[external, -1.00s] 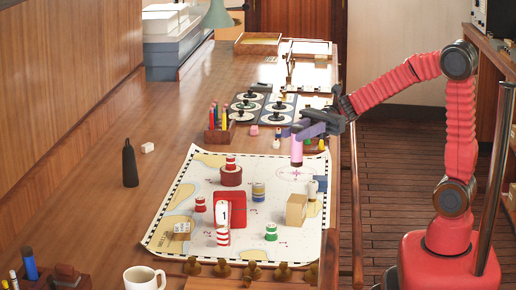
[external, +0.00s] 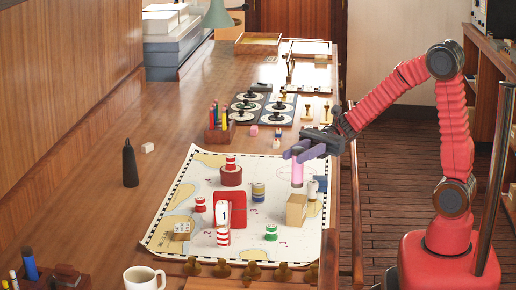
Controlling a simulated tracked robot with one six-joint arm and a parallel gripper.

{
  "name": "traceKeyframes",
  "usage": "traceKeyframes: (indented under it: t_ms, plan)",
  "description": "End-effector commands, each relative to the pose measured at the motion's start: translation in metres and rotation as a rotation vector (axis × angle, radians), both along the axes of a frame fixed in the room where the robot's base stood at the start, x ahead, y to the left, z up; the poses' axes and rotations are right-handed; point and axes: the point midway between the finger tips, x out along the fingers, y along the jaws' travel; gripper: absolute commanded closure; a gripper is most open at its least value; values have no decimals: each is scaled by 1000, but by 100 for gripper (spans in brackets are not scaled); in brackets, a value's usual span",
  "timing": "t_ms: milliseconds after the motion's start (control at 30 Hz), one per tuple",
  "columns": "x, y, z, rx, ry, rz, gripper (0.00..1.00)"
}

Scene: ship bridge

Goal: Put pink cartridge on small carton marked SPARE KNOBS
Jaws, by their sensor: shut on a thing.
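The pink cartridge (external: 297,174) hangs upright below my gripper (external: 301,153), which is shut on its upper end. A small tan carton (external: 297,209) stands on the right part of the chart, just below the cartridge in the picture. The cartridge's lower end looks close to the carton's far top edge; I cannot tell whether they touch. No marking on the carton can be read from here.
Small knobs line the near edge.

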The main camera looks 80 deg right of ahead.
Motion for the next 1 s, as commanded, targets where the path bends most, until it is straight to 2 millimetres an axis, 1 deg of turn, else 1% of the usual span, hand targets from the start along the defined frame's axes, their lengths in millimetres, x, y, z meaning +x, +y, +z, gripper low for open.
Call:
traceKeyframes:
  t_ms: [267, 600, 1000]
  plan:
    - [0, 0, -1, 1, 1, 0, 99]
    - [0, 0, -35, 1, 2, -1, 99]
    - [0, 0, -39, 1, 1, -1, 99]
